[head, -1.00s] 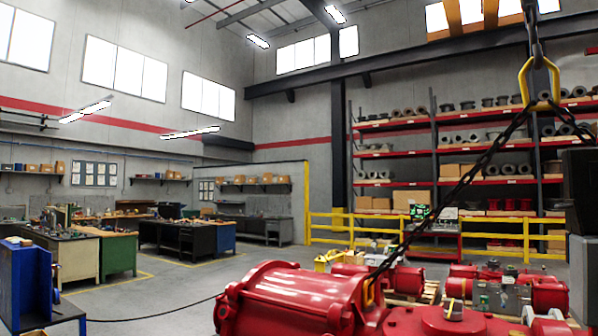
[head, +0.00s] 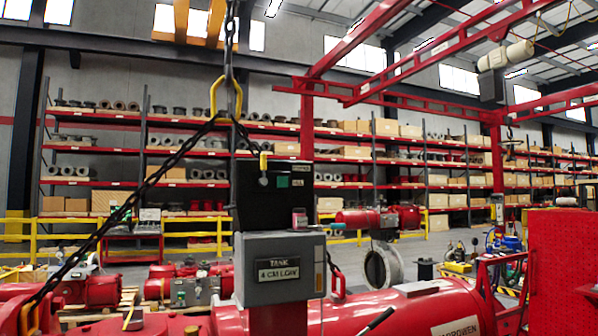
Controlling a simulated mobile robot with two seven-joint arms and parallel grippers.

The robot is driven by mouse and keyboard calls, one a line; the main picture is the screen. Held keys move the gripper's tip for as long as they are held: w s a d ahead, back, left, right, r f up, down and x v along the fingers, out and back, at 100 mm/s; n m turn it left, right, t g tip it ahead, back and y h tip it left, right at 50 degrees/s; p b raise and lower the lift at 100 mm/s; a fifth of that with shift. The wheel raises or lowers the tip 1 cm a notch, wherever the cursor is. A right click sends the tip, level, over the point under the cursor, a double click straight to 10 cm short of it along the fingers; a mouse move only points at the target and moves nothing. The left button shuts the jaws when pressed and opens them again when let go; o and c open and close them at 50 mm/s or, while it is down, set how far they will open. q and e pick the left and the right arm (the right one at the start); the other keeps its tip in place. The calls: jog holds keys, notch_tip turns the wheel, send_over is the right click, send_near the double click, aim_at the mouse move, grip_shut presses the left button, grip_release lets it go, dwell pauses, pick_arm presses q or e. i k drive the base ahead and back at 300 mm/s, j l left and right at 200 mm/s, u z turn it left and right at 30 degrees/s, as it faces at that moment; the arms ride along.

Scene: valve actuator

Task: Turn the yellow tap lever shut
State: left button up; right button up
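A small upright yellow piece (head: 263,161), which looks like a lever, stands at the front of a black box (head: 285,195); I cannot tell for sure that it is the tap lever. The black box sits on a grey box labelled "TANK" (head: 278,245) in the middle of the head view. Another small yellow piece (head: 130,316) shows low on the left by the red actuator; its shape is too small to tell. Neither of my grippers is in view.
A large red actuator body (head: 400,312) fills the bottom. A chain (head: 150,180) slopes from a yellow hanging link (head: 226,92) down to the left. A red perforated panel (head: 565,265) stands at the right. Shelves (head: 180,185) and yellow railings line the back.

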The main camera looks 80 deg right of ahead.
aim_at(263, 181)
jog(key=z, duration=1.8)
